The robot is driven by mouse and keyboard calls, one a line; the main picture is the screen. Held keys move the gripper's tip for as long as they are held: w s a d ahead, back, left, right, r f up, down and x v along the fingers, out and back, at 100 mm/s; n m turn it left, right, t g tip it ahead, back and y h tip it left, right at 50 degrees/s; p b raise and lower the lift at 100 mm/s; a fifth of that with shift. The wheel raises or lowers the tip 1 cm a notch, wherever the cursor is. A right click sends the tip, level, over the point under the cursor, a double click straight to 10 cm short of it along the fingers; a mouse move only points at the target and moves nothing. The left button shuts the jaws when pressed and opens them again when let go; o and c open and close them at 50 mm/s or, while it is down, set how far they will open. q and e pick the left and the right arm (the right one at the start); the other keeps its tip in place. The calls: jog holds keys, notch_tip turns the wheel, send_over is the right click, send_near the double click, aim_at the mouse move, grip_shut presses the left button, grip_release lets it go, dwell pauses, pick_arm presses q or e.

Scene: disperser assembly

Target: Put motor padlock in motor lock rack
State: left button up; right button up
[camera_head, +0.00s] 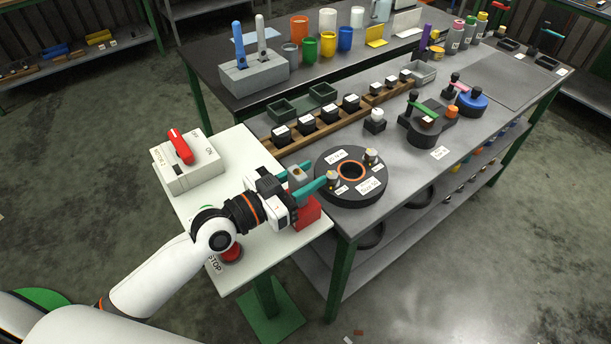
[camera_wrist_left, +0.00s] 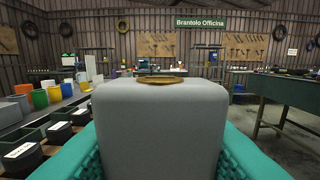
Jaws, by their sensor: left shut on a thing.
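My left gripper (camera_head: 310,179) is over the right edge of the white control table, its teal fingers shut on a small grey block, taken to be the motor padlock (camera_head: 298,174). In the left wrist view the padlock (camera_wrist_left: 160,125) is a rounded grey block with a brass disc on top, between the teal fingers. A red box (camera_head: 307,211) stands below the gripper, partly hidden by it; I cannot tell whether it is the motor lock rack. The white motor switch box (camera_head: 188,172) with a red handle stands on the same table. My right gripper is not in view.
A black round base (camera_head: 355,195) with labels and two brass-topped pieces lies close to the right of the fingers. A red stop button (camera_head: 231,252) is by my arm. Wooden racks of black blocks (camera_head: 307,125) stand behind. Table space between the switch box and the gripper is clear.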

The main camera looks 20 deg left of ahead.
pick_arm(q)
jog(key=o, duration=1.1)
jog(key=shift+f, duration=0.1)
jog(key=shift+o, duration=0.2)
jog(key=b+v, duration=0.3)
jog(key=v, duration=0.7)
jog(key=shift+s+a+f, duration=0.15)
jog(key=shift+s+a, duration=0.45)
jog(key=shift+s, duration=0.2)
